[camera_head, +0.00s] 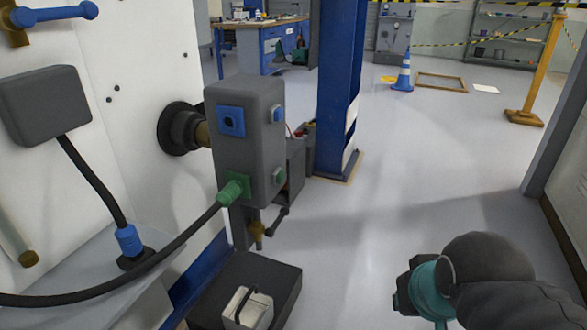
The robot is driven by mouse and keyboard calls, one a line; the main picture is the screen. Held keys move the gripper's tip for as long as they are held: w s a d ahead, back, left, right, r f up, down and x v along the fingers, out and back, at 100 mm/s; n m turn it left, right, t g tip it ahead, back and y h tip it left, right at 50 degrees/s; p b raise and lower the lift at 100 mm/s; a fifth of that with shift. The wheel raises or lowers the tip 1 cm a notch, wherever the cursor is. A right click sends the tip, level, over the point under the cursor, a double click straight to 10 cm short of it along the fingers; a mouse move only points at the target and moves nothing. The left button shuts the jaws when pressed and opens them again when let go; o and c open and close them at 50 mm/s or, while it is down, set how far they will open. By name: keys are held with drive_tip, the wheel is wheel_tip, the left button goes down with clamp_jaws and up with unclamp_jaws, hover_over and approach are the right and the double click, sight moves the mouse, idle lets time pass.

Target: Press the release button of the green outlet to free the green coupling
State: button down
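A grey outlet box (243,135) stands off the white wall at centre left. Its green outlet (245,183) is low on the front face, with the green coupling (232,192) seated in it. A black hose runs from the coupling to the lower left. A small green button (277,175) sits low on the box's right side, level with the green outlet. My gripper (405,290) is at the lower right, dark with a teal band, well apart from the box. Its fingers are too unclear to tell whether they are open.
A blue outlet (231,121) and a blue button (277,114) are higher on the box. A blue connector (128,241) sits on the left ledge. A dark tray (275,270) with a light container is below. A blue column (340,80) stands behind. The floor between box and gripper is clear.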

drive_tip(key=shift+w, duration=0.1)
drive_tip(key=w+a+f+m+g+y+b, duration=0.35)
drive_tip(key=w+a+m+y, duration=0.65)
drive_tip(key=w, duration=0.4)
drive_tip(key=w+d+m+t+y+b, duration=0.1)
drive_tip(key=w+d+m+t+y, duration=0.1)
drive_tip(key=w+m, duration=0.4)
drive_tip(key=w+d+m+t+y+b, duration=0.1)
drive_tip(key=w+m+y, duration=0.4)
drive_tip(key=w, duration=0.8)
drive_tip(key=shift+d+m+t, duration=0.5)
drive_tip(key=shift+d+t, duration=0.05)
drive_tip(key=shift+r, duration=0.1)
